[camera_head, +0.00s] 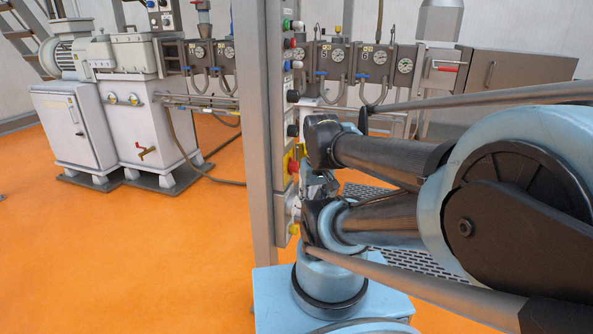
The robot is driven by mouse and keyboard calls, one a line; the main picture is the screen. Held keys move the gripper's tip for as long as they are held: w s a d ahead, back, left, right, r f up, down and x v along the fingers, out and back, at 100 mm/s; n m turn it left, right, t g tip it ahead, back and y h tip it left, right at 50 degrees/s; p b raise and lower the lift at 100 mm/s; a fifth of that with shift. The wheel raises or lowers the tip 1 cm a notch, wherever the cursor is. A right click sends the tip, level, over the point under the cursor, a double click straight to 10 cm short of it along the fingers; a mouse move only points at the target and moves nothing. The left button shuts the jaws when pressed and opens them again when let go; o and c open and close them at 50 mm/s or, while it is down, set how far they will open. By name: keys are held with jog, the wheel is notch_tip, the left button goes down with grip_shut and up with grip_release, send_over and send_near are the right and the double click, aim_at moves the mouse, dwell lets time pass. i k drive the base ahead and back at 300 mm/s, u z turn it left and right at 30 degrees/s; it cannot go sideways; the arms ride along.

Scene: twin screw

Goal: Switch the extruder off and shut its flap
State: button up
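The extruder (120,100) runs across the back, with its white drive housing and motor at left and its barrel (340,62) with several gauges to the right. A grey boxy cover with a handle (515,70) is at the far right end; it looks closed, but I cannot tell if it is the flap. A red switch on yellow (292,164) sits on the side of the grey control post, among several buttons. My gripper (325,183) seems to be the small dark parts just right of that switch, largely hidden by my arm; contact and finger opening are unclear.
The grey post (262,130) stands upright close in front of me, beside my arm. A red-handled lever (446,66) is near the grey cover. A perforated metal grate (410,262) lies behind my arm. The orange floor (130,260) at left is clear.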

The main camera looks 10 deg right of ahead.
aim_at(294, 166)
jog(key=k, duration=2)
jog(key=z, duration=0.85)
jog(key=i, duration=1)
jog(key=u, duration=0.05)
